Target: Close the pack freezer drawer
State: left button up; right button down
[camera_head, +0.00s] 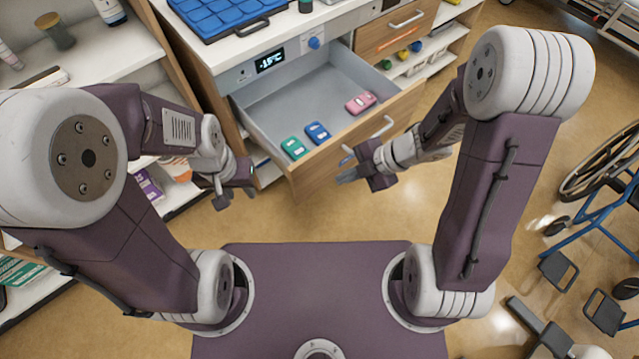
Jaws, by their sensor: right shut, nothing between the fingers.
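The pack freezer drawer (262,105) is pulled open below a panel with a lit display (270,60). Its wooden front (330,158) faces me and carries a pale bar handle (383,127). Inside lie a green pack (294,148), a blue pack (317,132) and a pink pack (361,103). My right gripper (347,168) is shut and empty, close in front of the drawer front, left of the handle; I cannot tell whether it touches. My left gripper (232,196) hangs left of the drawer, apart from it; its fingers look spread.
A blue compartment tray (215,15) sits on the white counter above. Another wooden drawer (390,35) to the right is shut. Shelves with bottles and boxes stand at left. A wheelchair (590,200) stands at right. The floor before the drawer is clear.

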jog(key=shift+w+a+f+b, duration=0.8)
jog(key=shift+a+f+b, duration=0.05)
jog(key=shift+a+f, duration=0.55)
jog(key=shift+w+a+f+b, duration=0.8)
jog(key=shift+a+f+b, duration=0.1)
jog(key=shift+a+f, duration=0.4)
jog(key=shift+w+a+f+b, duration=0.85)
jog(key=shift+a+f, duration=0.45)
jog(key=shift+a, duration=0.15)
jog(key=shift+s, duration=0.1)
